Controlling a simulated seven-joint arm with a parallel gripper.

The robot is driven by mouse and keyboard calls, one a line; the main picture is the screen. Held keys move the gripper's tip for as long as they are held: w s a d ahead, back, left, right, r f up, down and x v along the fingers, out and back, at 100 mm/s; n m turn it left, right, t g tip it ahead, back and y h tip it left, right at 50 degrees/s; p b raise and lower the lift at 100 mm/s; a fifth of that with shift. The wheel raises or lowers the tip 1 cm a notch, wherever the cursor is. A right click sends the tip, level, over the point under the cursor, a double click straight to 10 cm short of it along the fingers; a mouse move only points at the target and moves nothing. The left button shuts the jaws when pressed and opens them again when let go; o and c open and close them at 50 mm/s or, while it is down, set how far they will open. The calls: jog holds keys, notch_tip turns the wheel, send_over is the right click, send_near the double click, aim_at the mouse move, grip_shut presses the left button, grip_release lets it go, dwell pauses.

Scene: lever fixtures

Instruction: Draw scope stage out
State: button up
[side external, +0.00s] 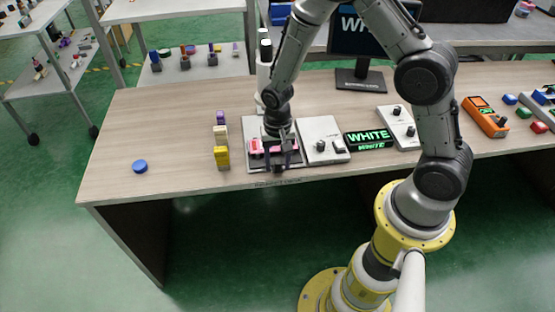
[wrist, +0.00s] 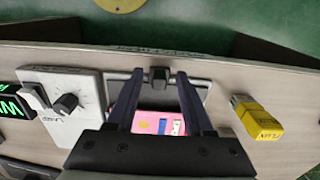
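The scope stage (side external: 251,163) is a dark plate in a pale frame near the table's front edge, with a pink slide or card (side external: 258,147) on it. In the wrist view the pink piece (wrist: 158,123) shows between my fingers. A small dark knob (wrist: 160,77) sits at the stage's front edge. My gripper (side external: 279,160) is over the stage, pointing down. In the wrist view my gripper (wrist: 160,76) is open, with one finger on each side of the knob and a gap on both sides. My fingers and palm hide part of the stage.
Yellow and cream blocks (side external: 222,150) stand to the left. A blue disc (side external: 140,166) lies farther left, with clear table around it. A white upright body (side external: 264,70) rises behind.

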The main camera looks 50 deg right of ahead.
jog(key=shift+w+r, duration=0.1)
jog(key=shift+r, duration=0.45)
notch_tip(320, 180, up, 13)
jog(key=shift+f, duration=0.15)
dwell(0.3)
jog(key=s+r+n+t, duration=0.1)
jog(key=s+r+t, duration=0.4)
jog(key=r, duration=0.9)
jog(key=s+d+n, duration=0.1)
jog(key=s+n, duration=0.7)
jog(key=s, duration=0.6)
jog(key=shift+s+r+t, duration=0.3)
